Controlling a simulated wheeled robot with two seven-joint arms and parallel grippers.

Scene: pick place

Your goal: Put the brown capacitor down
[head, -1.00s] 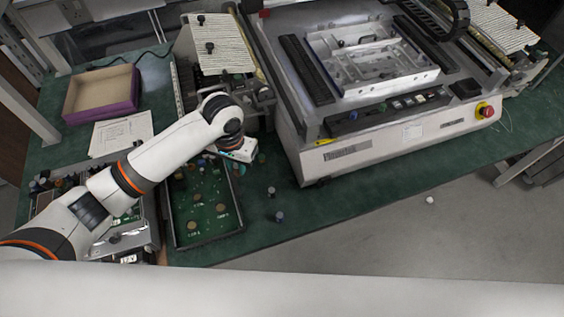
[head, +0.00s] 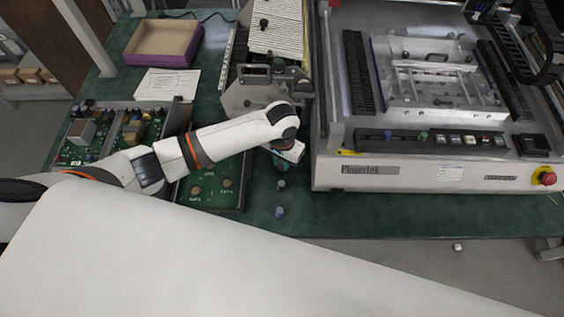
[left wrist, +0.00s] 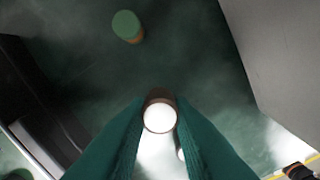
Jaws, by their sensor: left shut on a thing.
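My left gripper (head: 281,163) is low over the green bench, between the circuit board tray and the white machine. In the left wrist view its green fingers (left wrist: 160,135) are shut on the brown capacitor (left wrist: 160,111), whose pale round top faces the camera. Whether its base touches the bench cannot be told. In the head view the held capacitor is too small and covered to make out. Another capacitor with a green top (left wrist: 127,26) stands apart from the fingers in the left wrist view. My right gripper is not in view.
The large white machine (head: 410,178) stands close on the right. The tray with a green board (head: 212,192) lies left. Two small capacitors (head: 281,184) (head: 279,212) stand on the bench in front of the gripper. Green bench (head: 330,212) is bare along the front edge.

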